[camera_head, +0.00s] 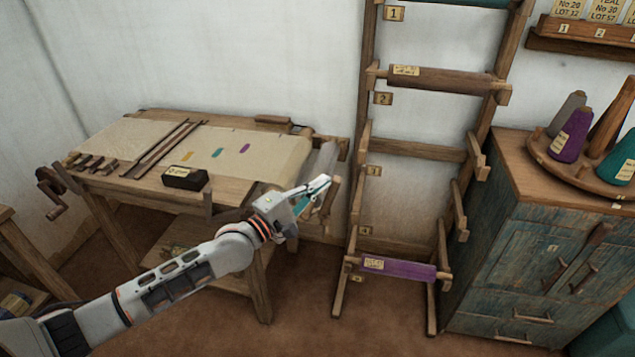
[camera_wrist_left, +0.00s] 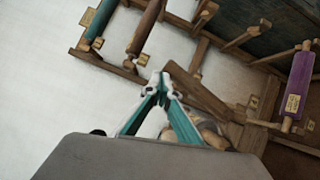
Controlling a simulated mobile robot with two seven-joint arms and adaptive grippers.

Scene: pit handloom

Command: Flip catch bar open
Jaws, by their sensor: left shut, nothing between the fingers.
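The wooden handloom (camera_head: 225,192) stands at the left with pale cloth stretched over its top. At its right end are a pale roller (camera_head: 323,160) and short wooden pieces (camera_head: 332,196); I cannot tell which piece is the catch bar. My left gripper (camera_head: 322,182) is in front of this right end, shut and empty, and partly covers it. Whether it touches the wood cannot be told. In the left wrist view the teal-padded fingers (camera_wrist_left: 161,82) meet at the tips, with a pale rounded end (camera_wrist_left: 197,128) partly hidden behind them. My right gripper is not in view.
A wooden rack (camera_head: 405,147) with numbered tags stands right of the loom, holding a brown roll (camera_head: 440,82) and a purple roll (camera_head: 400,269). A blue-green cabinet (camera_head: 520,260) with yarn cones stands at far right. A dark box (camera_head: 185,178) sits on the loom's front edge.

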